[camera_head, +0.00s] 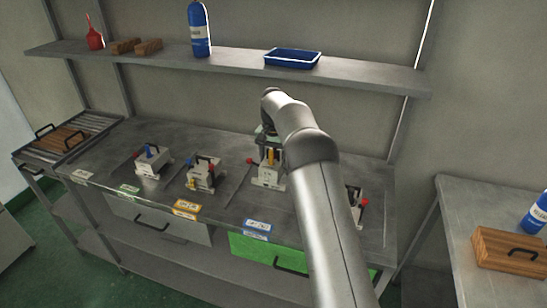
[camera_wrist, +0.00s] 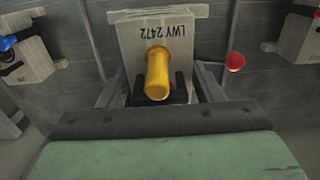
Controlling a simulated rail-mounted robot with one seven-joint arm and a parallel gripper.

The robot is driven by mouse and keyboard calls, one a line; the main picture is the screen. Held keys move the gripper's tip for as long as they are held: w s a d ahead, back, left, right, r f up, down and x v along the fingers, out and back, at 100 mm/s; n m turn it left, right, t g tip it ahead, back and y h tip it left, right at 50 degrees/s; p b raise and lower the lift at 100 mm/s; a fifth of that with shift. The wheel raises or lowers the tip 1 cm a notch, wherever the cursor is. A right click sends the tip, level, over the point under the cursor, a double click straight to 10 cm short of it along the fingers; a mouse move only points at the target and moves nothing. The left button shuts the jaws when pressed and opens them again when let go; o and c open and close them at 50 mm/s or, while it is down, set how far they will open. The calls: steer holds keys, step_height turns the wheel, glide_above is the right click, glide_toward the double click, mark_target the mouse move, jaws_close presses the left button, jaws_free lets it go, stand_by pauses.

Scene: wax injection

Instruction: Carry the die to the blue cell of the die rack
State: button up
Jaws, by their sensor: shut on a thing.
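A pale grey block, which I take as the die (camera_head: 268,178), stands on the bench with a yellow handle (camera_head: 270,156). In the wrist view the die (camera_wrist: 187,50) carries the upside-down marking LWY 2472, and its yellow handle (camera_wrist: 157,73) points toward the camera. My gripper (camera_wrist: 160,97) is at the handle, shut on the die there; the exact contact is partly hidden. I cannot tell whether the die is resting or lifted. Blue labels (camera_head: 257,226) are on the bench front; I cannot make out a blue cell of a die rack.
Similar blocks with coloured handles stand at left (camera_head: 152,162), centre left (camera_head: 201,177) and right (camera_head: 355,200), partly behind my arm. A shelf (camera_head: 232,68) holds a blue tray (camera_head: 292,58) and a blue bottle (camera_head: 200,30). A wooden block (camera_head: 510,249) sits on the right table.

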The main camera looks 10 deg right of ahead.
steer(key=shift+r, duration=0.25)
steer(key=shift+f+b, duration=1.5)
steer(key=shift+f, duration=1.45)
steer(key=shift+f+b, duration=0.3)
steer(key=shift+f, duration=0.8)
steer(key=o, duration=1.6)
steer(key=shift+s+f, duration=0.1)
steer(key=shift+f, duration=0.2)
step_height(320, 180, up, 17)
steer(key=shift+f, duration=0.1)
steer(key=shift+r, duration=0.5)
